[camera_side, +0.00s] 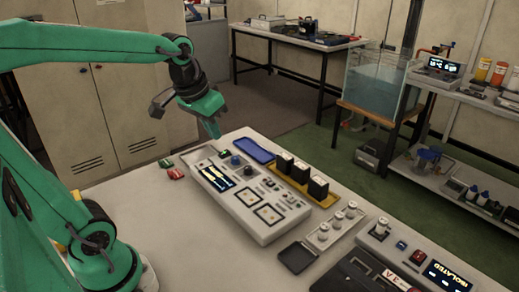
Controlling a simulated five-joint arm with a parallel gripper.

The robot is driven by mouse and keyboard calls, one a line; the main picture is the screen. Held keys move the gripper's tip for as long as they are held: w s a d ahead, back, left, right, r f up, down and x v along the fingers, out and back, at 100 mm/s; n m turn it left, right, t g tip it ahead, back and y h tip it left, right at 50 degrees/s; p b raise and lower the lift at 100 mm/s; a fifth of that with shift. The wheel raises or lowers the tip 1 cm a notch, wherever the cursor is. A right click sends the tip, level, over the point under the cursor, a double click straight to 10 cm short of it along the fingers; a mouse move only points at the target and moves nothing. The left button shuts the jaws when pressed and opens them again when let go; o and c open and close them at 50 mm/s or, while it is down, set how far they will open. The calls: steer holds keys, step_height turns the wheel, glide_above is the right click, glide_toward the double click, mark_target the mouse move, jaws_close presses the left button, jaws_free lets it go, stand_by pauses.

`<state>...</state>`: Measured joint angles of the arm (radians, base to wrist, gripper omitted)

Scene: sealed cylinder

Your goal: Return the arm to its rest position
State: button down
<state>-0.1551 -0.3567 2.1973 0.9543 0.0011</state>
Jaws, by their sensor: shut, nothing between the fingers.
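My green arm reaches in from the left, and my gripper (214,131) points down above the far left end of the light grey control panel (247,222). The gripper is shut with nothing seen in it. Its tip looks close to the panel's far edge, but I cannot tell the exact gap. The panel has a lit display, knobs and two square plates on its top.
Beside the panel are a blue tray (253,150), black blocks on a yellow tray (325,201), a dark square tray (297,257) and small red and green items (175,173). Bare table lies front left.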

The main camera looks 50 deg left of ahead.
steer(key=s+d+f+m+t, duration=0.1)
steer(key=s+d, duration=0.3)
steer(key=s, duration=0.4)
steer(key=shift+s+d+f+m+t+h, duration=0.25)
steer(key=shift+d+f+m+t+h, duration=0.05)
steer(key=shift+d+f+m, duration=0.1)
